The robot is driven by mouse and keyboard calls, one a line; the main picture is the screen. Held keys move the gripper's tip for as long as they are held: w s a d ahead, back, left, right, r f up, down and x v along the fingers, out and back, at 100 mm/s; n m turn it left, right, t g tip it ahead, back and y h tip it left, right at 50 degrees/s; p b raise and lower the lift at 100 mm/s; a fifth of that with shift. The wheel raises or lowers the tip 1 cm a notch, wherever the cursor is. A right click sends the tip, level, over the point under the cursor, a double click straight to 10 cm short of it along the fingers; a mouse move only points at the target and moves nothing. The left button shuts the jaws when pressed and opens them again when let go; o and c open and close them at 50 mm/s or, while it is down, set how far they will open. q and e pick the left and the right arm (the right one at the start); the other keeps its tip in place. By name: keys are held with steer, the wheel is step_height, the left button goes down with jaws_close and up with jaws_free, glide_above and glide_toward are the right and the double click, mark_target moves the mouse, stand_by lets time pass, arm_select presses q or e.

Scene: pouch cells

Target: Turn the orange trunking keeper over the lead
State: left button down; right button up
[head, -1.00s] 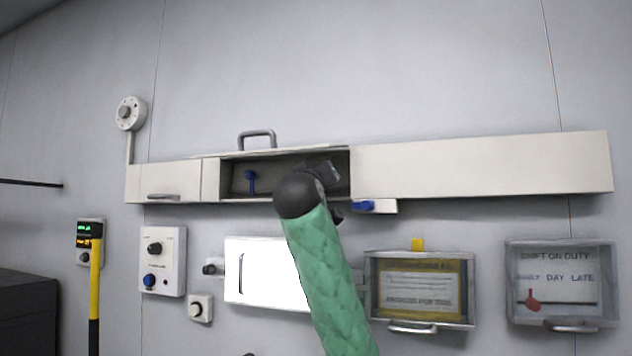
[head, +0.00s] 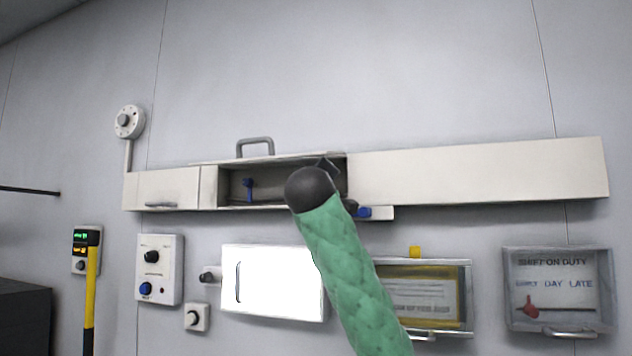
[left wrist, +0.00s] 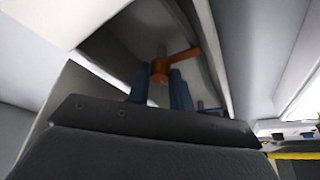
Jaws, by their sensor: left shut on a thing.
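The orange keeper (left wrist: 161,70) shows in the left wrist view, with its arm reaching to the right. My left gripper (left wrist: 160,80) has its two blue fingers on either side of the keeper's hub and is shut on it. In the head view my left arm's black wrist and green sleeve cover the right part of the open trunking (head: 222,187), so the orange keeper and the fingers are hidden there. I cannot make out the lead. My right gripper is in neither current view.
A blue keeper (head: 248,188) is inside the trunking's open left part. A blue knob (head: 365,212) sits on a white block under the trunking. A white cabinet (head: 270,282), a framed notice (head: 465,290) and a shift box (head: 560,290) hang below. The wall above is clear.

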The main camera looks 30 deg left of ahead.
arm_select(q)
steer(key=c, duration=1.3)
jaws_free()
steer(key=shift+o, duration=0.2)
